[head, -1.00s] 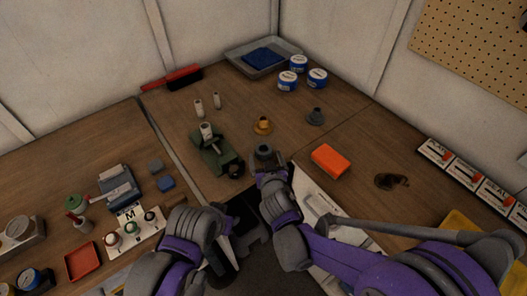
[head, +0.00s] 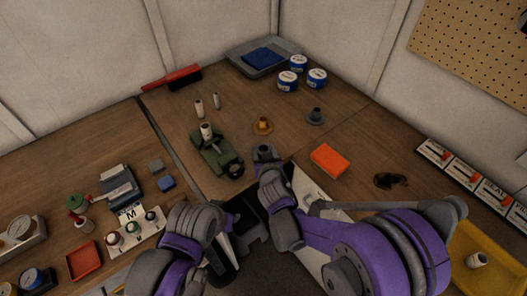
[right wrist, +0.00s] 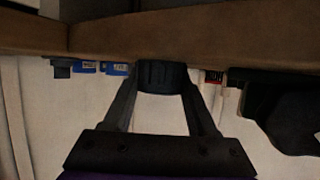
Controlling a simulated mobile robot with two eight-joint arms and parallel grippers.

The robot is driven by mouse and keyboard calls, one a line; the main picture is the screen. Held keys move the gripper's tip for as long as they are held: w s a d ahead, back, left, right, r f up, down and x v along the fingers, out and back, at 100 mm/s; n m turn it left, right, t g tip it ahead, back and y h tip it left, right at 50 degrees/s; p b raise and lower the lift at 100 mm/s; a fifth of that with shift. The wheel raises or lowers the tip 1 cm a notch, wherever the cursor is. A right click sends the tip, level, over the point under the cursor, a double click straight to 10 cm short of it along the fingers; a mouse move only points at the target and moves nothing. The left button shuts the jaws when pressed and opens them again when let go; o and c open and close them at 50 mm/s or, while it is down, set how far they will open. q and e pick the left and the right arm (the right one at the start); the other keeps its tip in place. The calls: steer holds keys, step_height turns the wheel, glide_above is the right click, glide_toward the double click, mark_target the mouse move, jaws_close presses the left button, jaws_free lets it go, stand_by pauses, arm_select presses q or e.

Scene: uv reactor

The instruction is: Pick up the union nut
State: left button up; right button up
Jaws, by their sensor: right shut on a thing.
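The union nut (right wrist: 163,76) is a dark grey ribbed ring. In the right wrist view it sits between the two fingers of my right gripper (right wrist: 160,88), which is shut on it. In the head view the right gripper (head: 264,155) is at the front edge of the wooden bench, and the nut shows only as a small dark shape at its tip. I cannot tell whether the nut still touches the bench. My left arm comes in at the lower left, and its fingers cannot be made out clearly.
A green vise (head: 215,152) holding a pale cylinder is left of the right gripper. An orange-brown flanged part (head: 263,127) and a grey one (head: 314,117) stand behind it. An orange block (head: 329,160) lies to the right. A yellow bin (head: 490,255) is at the lower right.

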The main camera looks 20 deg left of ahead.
steer(key=c, duration=0.5)
steer(key=shift+o, duration=0.2)
steer(key=shift+r, duration=0.15)
